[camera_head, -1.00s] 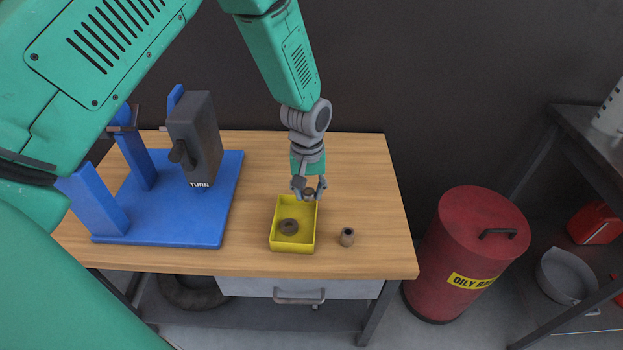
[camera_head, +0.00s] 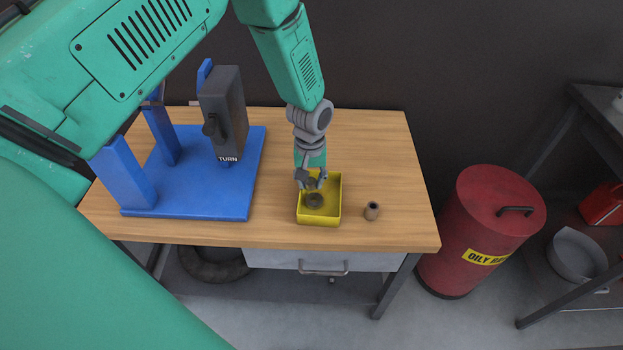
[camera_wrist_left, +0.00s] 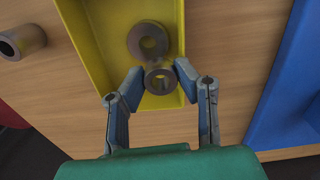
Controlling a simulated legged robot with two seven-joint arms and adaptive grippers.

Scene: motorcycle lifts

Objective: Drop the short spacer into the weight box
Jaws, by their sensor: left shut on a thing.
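The weight box is an open yellow tray (camera_head: 320,222) on the wooden bench; it also fills the upper middle of the left wrist view (camera_wrist_left: 90,42). A dark ring-shaped weight (camera_head: 314,201) lies on its floor and shows in the left wrist view (camera_wrist_left: 134,42). My left gripper (camera_head: 312,182) is over the far part of the box, pointing down. Its fingers are shut on a small grey ring, the short spacer (camera_wrist_left: 160,71), seen end-on between the fingertips. The spacer appears to be above the box floor; its exact height is hard to tell.
A taller hollow spacer (camera_head: 372,211) stands on the bench right of the box. A blue fixture (camera_head: 190,195) with a dark block marked TURN (camera_head: 226,115) stands to the left. A red oily-rag bin (camera_head: 480,225) is on the floor beyond the bench's right edge.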

